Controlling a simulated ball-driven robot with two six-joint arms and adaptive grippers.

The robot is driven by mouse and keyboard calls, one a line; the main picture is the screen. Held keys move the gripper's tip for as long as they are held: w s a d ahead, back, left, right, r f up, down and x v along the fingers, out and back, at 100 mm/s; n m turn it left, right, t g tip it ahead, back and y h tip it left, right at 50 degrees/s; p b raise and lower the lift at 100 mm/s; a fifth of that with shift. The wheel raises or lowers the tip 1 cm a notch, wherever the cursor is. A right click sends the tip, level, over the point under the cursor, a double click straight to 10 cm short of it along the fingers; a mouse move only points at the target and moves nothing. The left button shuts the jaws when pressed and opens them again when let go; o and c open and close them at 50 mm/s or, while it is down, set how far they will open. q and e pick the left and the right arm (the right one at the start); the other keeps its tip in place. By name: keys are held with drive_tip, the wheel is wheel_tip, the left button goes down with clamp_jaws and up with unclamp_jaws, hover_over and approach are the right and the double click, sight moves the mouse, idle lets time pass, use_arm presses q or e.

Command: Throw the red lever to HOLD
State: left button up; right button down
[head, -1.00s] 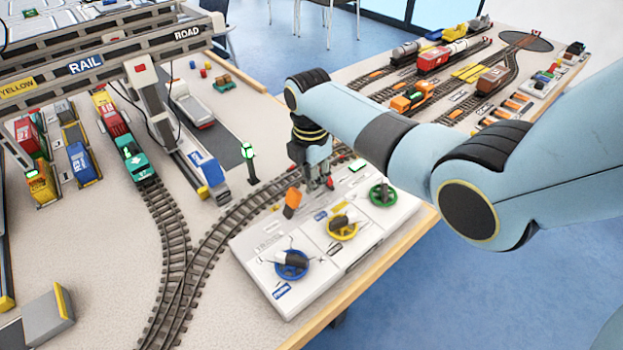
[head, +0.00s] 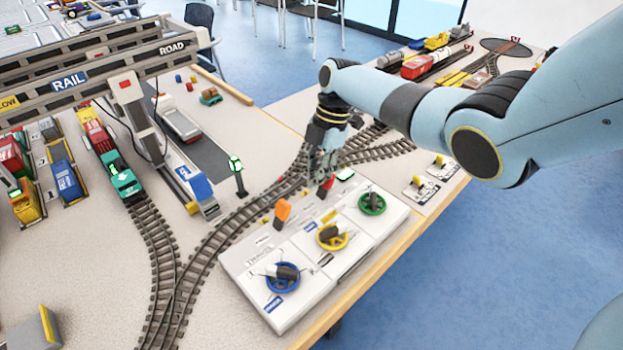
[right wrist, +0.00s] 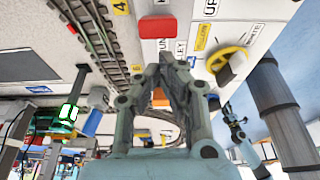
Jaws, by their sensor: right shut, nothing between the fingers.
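The red lever (head: 326,187) stands on the far side of the white control panel (head: 297,309), between the orange lever (head: 282,211) and the green handwheel (head: 372,203). Its red grip (right wrist: 157,27) shows at the top of the right wrist view, beyond my fingertips. My right gripper (head: 321,172) points down just above and behind the red lever. Its fingers (right wrist: 174,60) are closed together and empty. I cannot tell whether they touch the lever. The lever's HOLD mark is not readable. My left gripper is not in view.
Yellow (head: 333,237) and blue (head: 283,278) handwheels are on the same panel. Train track (head: 235,218) runs behind it, with a green signal post (head: 237,175) beside the track. The gantry (head: 95,70) stands at the left.

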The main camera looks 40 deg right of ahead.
drive_tip(key=shift+r+p, duration=0.8)
drive_tip(key=shift+r, duration=0.05)
